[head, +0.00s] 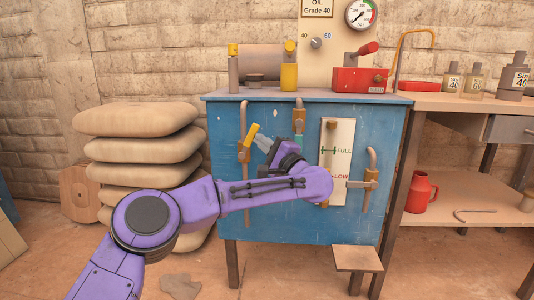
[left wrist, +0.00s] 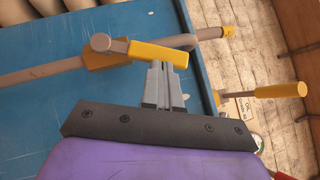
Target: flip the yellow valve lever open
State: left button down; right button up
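The yellow valve lever (head: 251,134) is on a pipe at the upper left of the blue cabinet's front, tilted up to the right. In the left wrist view the lever (left wrist: 150,52) crosses just beyond my fingertips, and its pivot end sits on the brownish pipe. My left gripper (head: 262,142) is just right of the lever in the head view. In the left wrist view its grey fingers (left wrist: 160,72) are close together with nothing seen between them. The tips look right at the lever's edge; I cannot tell whether they touch. My right gripper is not in view.
A blue cabinet (head: 290,218) carries a level gauge (head: 335,160) and another pipe valve (head: 369,178) at right. A red device (head: 358,80) stands on top. Stacked sacks (head: 140,148) are at left. A wooden bench (head: 465,101) with bottles is at right.

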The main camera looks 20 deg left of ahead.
aim_at(250, 132)
pick_arm(q)
jog(key=shift+s+a+r+n+g+h+b, duration=0.25)
jog(key=shift+a+r+n+g+h, duration=0.4)
jog(key=shift+n, duration=0.4)
jog(key=shift+s+a+r+n+g+h+b, duration=0.1)
jog(key=shift+a+r+n+g+h+b, duration=0.15)
jog(key=shift+a+r+n+g+h, duration=0.6)
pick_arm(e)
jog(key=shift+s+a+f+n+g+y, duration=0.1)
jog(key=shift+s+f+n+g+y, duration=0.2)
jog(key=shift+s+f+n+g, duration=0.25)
pick_arm(q)
jog(key=shift+d+f+t, duration=0.15)
jog(key=shift+f+t, duration=0.15)
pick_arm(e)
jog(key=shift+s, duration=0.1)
